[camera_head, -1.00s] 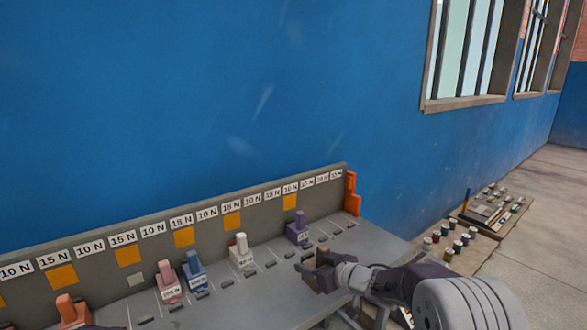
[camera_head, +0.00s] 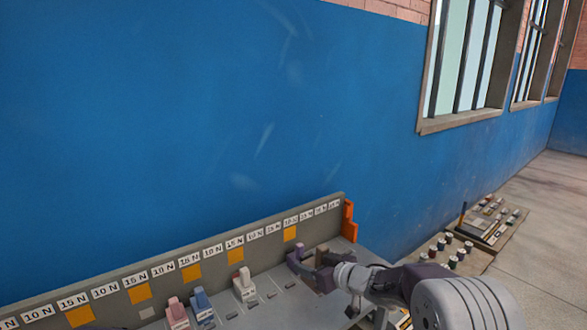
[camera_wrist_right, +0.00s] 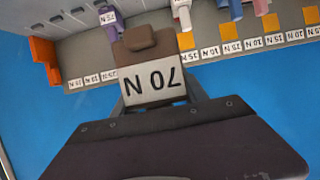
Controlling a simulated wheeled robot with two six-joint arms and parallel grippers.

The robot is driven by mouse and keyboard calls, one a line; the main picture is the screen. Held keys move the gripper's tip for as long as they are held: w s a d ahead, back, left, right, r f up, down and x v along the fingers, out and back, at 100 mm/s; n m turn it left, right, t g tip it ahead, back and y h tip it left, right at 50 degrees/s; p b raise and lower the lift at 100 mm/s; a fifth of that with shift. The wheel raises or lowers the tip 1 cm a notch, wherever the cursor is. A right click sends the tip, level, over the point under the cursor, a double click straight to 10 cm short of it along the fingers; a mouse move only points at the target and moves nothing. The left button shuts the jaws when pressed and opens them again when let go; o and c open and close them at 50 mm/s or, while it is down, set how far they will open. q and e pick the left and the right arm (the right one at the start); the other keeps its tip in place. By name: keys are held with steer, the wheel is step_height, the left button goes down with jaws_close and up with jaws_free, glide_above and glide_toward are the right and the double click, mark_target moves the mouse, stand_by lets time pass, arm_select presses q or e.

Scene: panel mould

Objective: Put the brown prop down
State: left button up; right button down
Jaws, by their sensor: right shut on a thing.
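The brown prop (camera_wrist_right: 140,45) is held in my right gripper (camera_wrist_right: 152,104). In the right wrist view it is a brown block with a rounded knob and a white label that reads 70 N upside down. In the head view the right gripper (camera_head: 318,272) is over the far right end of the grey bench, and the brown prop (camera_head: 322,253) shows at its tip, close to the purple prop (camera_head: 295,257). The prop's underside is hidden, so I cannot tell whether it touches the bench.
The bench's back panel (camera_head: 215,250) carries number labels and orange squares, with an orange end piece (camera_head: 348,220). White (camera_head: 243,282), blue (camera_head: 201,303) and pink (camera_head: 176,313) props stand to the left. A board with small parts (camera_head: 490,225) lies on the floor at right.

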steer(key=shift+w+f+b, duration=0.1)
steer(key=shift+f+b, duration=0.3)
steer(key=shift+f, duration=0.1)
step_height(320, 180, down, 14)
steer(key=b, duration=1.4)
steer(key=s+d+r+p, duration=0.2)
steer(key=d+r, duration=0.1)
steer(key=shift+s, duration=0.25)
steer(key=shift+r, duration=0.1)
